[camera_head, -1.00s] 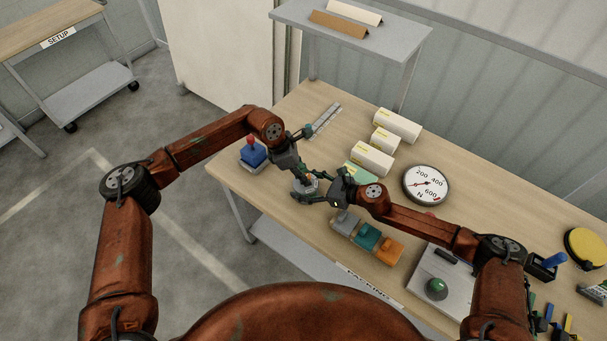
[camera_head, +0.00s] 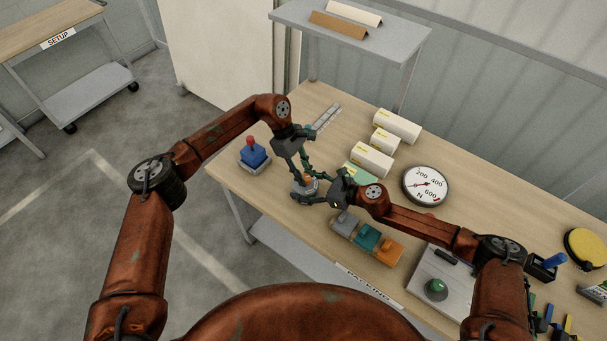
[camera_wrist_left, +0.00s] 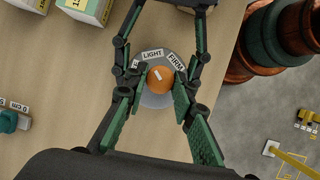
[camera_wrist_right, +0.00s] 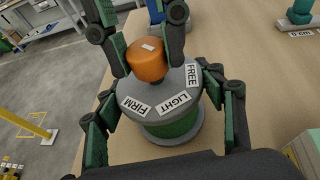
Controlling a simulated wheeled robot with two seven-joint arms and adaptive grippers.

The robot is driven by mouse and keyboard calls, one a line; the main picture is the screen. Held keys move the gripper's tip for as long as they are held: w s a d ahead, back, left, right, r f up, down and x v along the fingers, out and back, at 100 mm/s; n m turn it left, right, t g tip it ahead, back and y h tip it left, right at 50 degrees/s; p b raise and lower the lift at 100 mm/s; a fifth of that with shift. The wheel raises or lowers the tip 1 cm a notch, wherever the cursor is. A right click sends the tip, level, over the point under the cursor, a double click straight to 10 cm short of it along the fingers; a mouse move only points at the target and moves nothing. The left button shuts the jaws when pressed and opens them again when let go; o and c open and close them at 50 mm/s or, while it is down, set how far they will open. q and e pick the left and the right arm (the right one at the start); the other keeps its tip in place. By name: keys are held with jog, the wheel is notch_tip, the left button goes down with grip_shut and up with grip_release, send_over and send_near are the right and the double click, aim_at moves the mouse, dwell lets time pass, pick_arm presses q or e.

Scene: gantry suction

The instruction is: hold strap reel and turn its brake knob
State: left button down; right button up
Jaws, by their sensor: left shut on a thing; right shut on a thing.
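The strap reel (camera_wrist_right: 175,125) stands upright on the table, with green strap under a grey top plate labelled FREE, LIGHT and FIRM. Its orange brake knob (camera_wrist_left: 160,78) sits at the centre of the plate and carries a white mark. My left gripper (camera_wrist_left: 160,90) comes from above and is shut on the knob, a fingertip on either side. It also shows in the right wrist view (camera_wrist_right: 145,60). My right gripper (camera_wrist_right: 162,115) is shut on the reel, fingers at its sides. In the head view the grippers hide much of the reel (camera_head: 303,188).
A blue block with a red knob (camera_head: 253,153) stands left of the reel. A ruler strip (camera_head: 328,116) and white boxes (camera_head: 372,160) lie behind. Grey, teal (camera_head: 367,236) and orange blocks sit in front right. A dial gauge (camera_head: 426,184) stands to the right.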

pick_arm(q)
jog(key=shift+w+m+g+y, duration=0.2)
jog(key=shift+m+g+y, duration=0.35)
jog(key=shift+m, duration=1.25)
pick_arm(e)
jog(key=shift+s, duration=0.15)
pick_arm(q)
jog(key=c, duration=2)
grip_release()
jog(key=shift+c, duration=0.2)
jog(key=o, duration=0.4)
jog(key=shift+s, duration=0.1)
jog(key=v, duration=1.2)
jog(key=shift+d, duration=0.1)
